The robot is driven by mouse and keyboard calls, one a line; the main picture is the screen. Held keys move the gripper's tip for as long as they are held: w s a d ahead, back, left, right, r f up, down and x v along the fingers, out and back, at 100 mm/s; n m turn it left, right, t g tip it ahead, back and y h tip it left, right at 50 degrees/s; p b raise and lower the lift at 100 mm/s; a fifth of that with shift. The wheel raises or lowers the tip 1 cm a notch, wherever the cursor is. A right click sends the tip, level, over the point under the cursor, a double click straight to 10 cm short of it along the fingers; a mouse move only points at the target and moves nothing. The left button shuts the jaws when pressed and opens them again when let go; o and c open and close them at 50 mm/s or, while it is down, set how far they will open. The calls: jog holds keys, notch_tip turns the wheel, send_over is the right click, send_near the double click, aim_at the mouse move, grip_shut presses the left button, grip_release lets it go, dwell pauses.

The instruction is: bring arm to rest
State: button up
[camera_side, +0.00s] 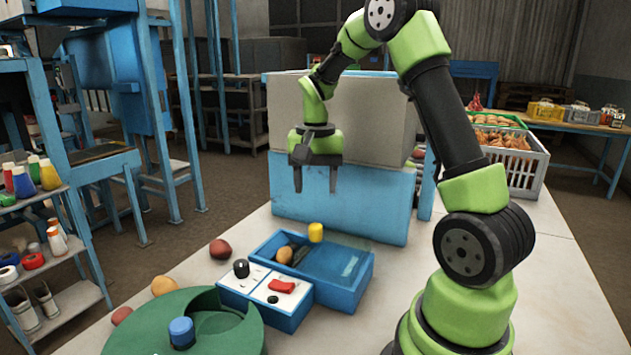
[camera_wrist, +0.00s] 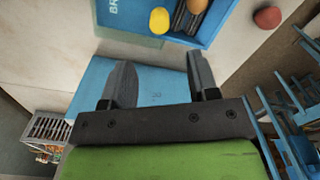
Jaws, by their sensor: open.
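My gripper (camera_side: 315,178) is open and empty, held in the air with its two dark fingers pointing down. In the side view it hangs in front of the blue and grey block at the back of the table, above and behind the blue tray (camera_side: 357,292). In the wrist view the two fingers of my gripper (camera_wrist: 162,85) are wide apart with nothing between them. My green and black arm rises from the table at the right and bends over to the left.
A green round container (camera_side: 240,337) stands front left.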

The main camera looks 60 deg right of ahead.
dwell(0.4)
jog(key=s+a+r+n+t, duration=0.4)
jog(key=a+r, duration=0.5)
jog(key=a, duration=0.3)
jog(key=s+a+r+n+t+y, duration=0.1)
jog(key=s+a+n+t+y, duration=0.1)
jog(key=s+a, duration=0.5)
jog(key=s+n+t, duration=0.1)
jog(key=s+n, duration=0.1)
jog(key=shift+a+r+n, duration=0.15)
jog(key=shift+r+n, duration=0.2)
jog(key=shift+n, duration=0.05)
dwell(0.8)
